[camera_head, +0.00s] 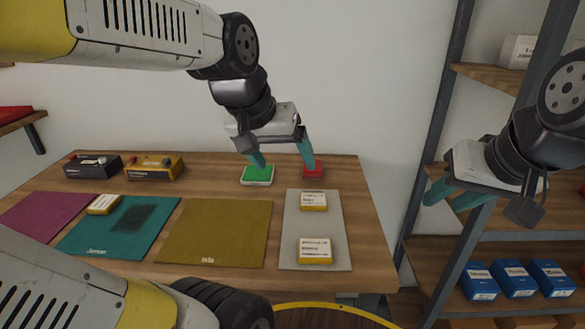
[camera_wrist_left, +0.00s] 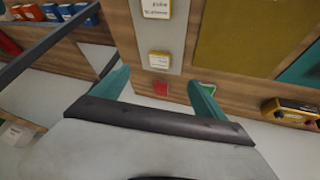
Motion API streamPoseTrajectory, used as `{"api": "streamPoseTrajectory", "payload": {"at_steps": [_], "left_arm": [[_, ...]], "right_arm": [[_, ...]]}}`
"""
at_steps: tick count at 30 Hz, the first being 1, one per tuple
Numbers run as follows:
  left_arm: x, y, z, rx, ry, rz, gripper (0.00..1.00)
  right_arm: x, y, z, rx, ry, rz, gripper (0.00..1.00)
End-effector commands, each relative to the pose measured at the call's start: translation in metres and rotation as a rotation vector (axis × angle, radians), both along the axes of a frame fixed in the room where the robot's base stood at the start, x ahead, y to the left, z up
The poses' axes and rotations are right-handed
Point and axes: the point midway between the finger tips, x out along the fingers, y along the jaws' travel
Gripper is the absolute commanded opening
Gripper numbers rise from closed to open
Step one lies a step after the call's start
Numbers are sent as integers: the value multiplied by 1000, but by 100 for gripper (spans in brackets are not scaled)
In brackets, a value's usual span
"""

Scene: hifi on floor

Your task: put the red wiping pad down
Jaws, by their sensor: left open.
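The red wiping pad (camera_head: 313,171) lies flat at the back right of the wooden table. My left gripper (camera_head: 283,164) is open above the back of the table, one finger near the red pad and the other near a green pad on a white base (camera_head: 257,176). In the left wrist view the red pad (camera_wrist_left: 160,88) shows in the gap between the fingers, with nothing gripped. The green pad is mostly hidden there behind one finger. My right gripper (camera_head: 453,194) hangs empty right of the table, its fingers apart.
A grey mat (camera_head: 312,230) with two yellow-and-white boxes lies in front of the red pad. An olive mat (camera_head: 215,232), a teal mat (camera_head: 90,240) and a magenta mat (camera_head: 40,212) lie leftward. Two small devices (camera_head: 154,167) stand at the back left. A shelf rack (camera_head: 440,130) stands right.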

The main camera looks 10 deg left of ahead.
Motion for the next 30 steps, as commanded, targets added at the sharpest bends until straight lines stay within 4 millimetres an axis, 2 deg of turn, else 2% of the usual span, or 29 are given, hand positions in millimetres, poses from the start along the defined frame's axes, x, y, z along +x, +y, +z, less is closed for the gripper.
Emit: {"api": "streamPoseTrajectory", "payload": {"at_steps": [1, 3, 7, 30], "left_arm": [[-15, -1, -2, -4, -14, -9, 83], [-29, -3, -5, -3, -24, -25, 83], [-44, -5, -9, -3, -34, -42, 83], [-45, -6, -9, -3, -36, -45, 83]], "right_arm": [[0, 0, 0, 0, 0, 0, 36], [0, 0, 0, 0, 0, 0, 36], [0, 0, 0, 0, 0, 0, 36], [0, 0, 0, 0, 0, 0, 36]]}}
